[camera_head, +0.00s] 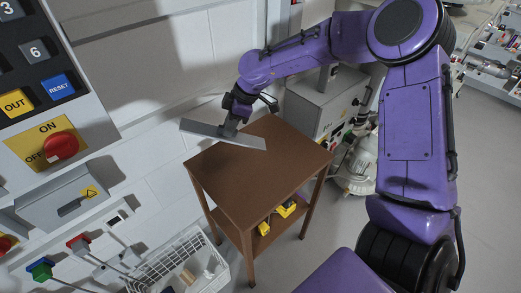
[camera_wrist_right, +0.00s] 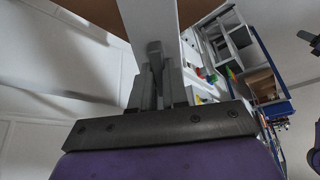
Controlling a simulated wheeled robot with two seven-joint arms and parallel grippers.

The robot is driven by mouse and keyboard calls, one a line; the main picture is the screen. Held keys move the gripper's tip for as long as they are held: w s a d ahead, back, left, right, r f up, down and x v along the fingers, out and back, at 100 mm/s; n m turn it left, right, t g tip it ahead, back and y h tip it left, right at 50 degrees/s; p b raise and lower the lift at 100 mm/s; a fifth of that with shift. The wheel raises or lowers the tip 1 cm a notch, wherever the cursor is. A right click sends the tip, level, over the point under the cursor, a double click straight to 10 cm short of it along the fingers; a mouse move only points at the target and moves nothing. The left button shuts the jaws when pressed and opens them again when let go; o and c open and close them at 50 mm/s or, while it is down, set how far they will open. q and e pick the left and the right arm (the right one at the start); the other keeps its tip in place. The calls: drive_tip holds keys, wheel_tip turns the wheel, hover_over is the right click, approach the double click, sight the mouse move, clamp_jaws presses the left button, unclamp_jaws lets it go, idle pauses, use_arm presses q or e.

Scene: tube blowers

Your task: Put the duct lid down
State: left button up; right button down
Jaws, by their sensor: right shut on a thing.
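The duct lid (camera_head: 222,134) is a flat, pale grey rectangular plate. My right gripper (camera_head: 233,122) is shut on it and holds it nearly flat over the back left part of the brown table (camera_head: 265,178). Whether the lid touches the table top or hangs just above it, I cannot tell. In the right wrist view the fingers of the gripper (camera_wrist_right: 154,80) close on the lid (camera_wrist_right: 149,20), which fills the top middle. My left gripper shows in neither view.
A control panel (camera_head: 62,100) with a red knob stands at the left. A white wire basket (camera_head: 185,270) is at the bottom, left of the table. A grey machine box (camera_head: 325,103) stands behind the table. Yellow items (camera_head: 286,209) lie on its lower shelf. The table top is otherwise clear.

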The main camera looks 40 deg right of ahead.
drive_tip(key=s+d+f+n+g+h, duration=0.2)
drive_tip(key=s+d+n+g+h, duration=0.15)
drive_tip(key=s+n, duration=0.4)
drive_tip(key=shift+m+t+h, duration=0.35)
drive_tip(key=shift+t+h, duration=0.1)
drive_tip(key=shift+h, duration=0.1)
drive_tip(key=w+d+f+p, duration=0.1)
drive_tip(key=w+f, duration=0.2)
drive_tip(key=w, duration=0.1)
drive_tip(key=w+d+f+p, duration=0.1)
drive_tip(key=w+d+f, duration=0.1)
drive_tip(key=w+f, duration=0.1)
drive_tip(key=w+d+f+p, duration=0.1)
drive_tip(key=w+d+f, duration=0.1)
drive_tip(key=w+f, duration=0.2)
drive_tip(key=shift+w+d+p, duration=0.1)
drive_tip(key=shift+w+p, duration=0.25)
drive_tip(key=shift+w, duration=0.25)
wheel_tip(320, 180, down, 3)
drive_tip(key=shift+r+p, duration=0.2)
drive_tip(key=shift+p, duration=0.6)
drive_tip(key=shift+f, duration=0.15)
drive_tip(key=c, duration=1.1)
unclamp_jaws()
drive_tip(key=shift+c, duration=0.2)
wheel_tip(320, 180, up, 12)
drive_tip(key=b, duration=0.3)
